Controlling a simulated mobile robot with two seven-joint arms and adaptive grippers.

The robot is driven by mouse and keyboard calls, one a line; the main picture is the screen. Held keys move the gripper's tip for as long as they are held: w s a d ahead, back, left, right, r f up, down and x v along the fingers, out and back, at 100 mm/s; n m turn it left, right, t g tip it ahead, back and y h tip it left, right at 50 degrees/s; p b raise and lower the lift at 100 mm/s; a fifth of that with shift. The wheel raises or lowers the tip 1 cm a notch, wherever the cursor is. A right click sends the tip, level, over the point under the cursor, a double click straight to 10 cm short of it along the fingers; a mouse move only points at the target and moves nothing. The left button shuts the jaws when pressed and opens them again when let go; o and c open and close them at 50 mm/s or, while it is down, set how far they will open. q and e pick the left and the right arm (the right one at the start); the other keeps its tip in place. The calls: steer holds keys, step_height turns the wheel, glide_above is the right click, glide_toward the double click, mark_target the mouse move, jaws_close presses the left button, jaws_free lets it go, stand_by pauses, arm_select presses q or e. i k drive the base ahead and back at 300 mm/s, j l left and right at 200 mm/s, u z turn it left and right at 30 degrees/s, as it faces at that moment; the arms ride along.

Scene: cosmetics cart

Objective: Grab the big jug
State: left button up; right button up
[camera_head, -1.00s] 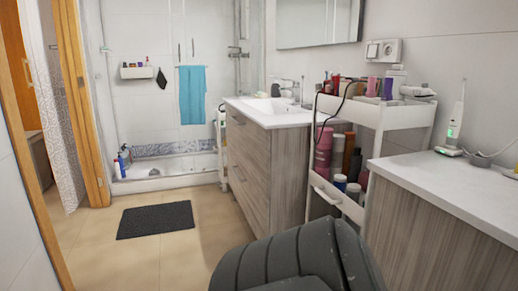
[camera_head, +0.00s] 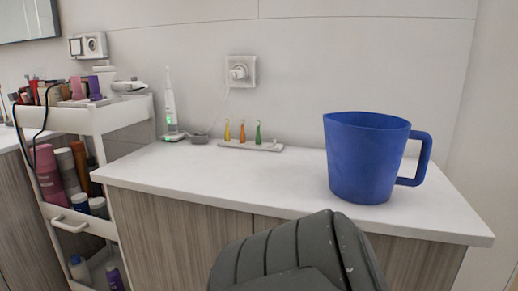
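The big jug (camera_head: 365,160) is blue, with a handle on its right side. It stands upright on the white countertop (camera_head: 270,185), toward the right end. Neither gripper can be made out in the head view. A dark grey ribbed part of my own body fills the bottom middle of the picture, in front of the cabinet. Nothing touches the jug.
An electric toothbrush (camera_head: 170,108) on its charger and a small tray (camera_head: 250,146) with coloured items stand at the back. A white cart (camera_head: 98,122) full of bottles is at the left. The countertop left of the jug is clear.

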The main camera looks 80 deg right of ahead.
mark_target(365, 151)
steer(key=z, duration=3.15)
